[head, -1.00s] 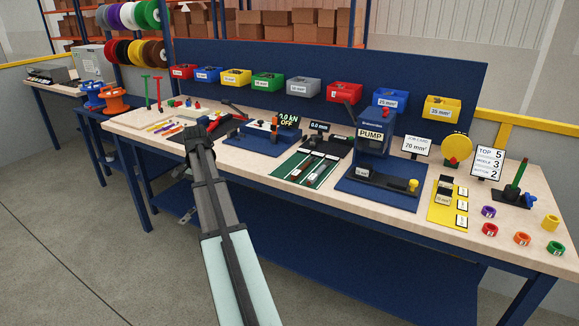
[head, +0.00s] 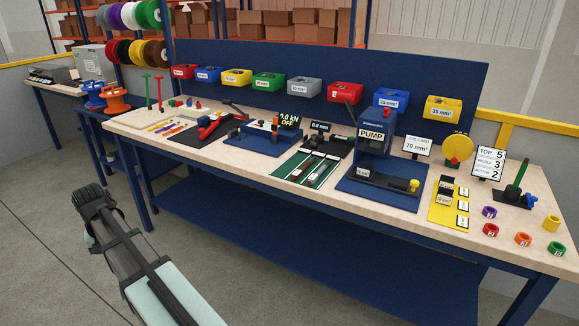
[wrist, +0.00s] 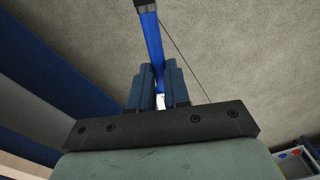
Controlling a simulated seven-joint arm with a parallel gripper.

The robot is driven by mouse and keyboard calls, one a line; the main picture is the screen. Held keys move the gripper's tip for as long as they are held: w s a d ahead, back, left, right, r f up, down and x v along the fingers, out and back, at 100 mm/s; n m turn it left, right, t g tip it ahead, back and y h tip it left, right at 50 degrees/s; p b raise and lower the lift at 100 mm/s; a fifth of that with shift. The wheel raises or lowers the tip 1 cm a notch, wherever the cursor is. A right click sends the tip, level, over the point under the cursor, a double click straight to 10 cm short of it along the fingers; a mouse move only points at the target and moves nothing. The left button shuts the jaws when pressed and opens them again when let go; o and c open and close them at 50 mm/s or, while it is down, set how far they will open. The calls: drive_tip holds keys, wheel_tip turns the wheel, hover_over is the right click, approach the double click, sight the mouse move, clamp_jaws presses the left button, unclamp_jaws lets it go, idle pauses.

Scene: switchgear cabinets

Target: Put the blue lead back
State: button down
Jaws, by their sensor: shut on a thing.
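The blue lead (wrist: 152,40) is a thick blue piece with a black end at the top of the wrist view. My gripper (wrist: 158,72) is shut on it, with one dark finger on each side. In the head view my gripper (head: 92,200) hangs over the open floor, in front of and left of the workbench, apart from it. The lead cannot be made out in the head view.
The workbench (head: 240,165) carries a pump press (head: 370,145), a crimping board (head: 305,165) and several coloured rings. A side bench (head: 55,88) with a grey box (head: 90,65) stands at the back left. Orange and blue reels (head: 115,100) sit between. The floor (head: 40,200) at left is clear.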

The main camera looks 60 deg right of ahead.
drive_tip(key=s+a+f+n, duration=0.2)
drive_tip(key=a+n, duration=0.3)
drive_tip(key=a, duration=0.7)
wheel_tip(320, 180, up, 15)
drive_tip(key=m, duration=1.8)
hover_over(293, 162)
drive_tip(key=shift+f, duration=4.95)
drive_tip(key=shift+f, duration=0.1)
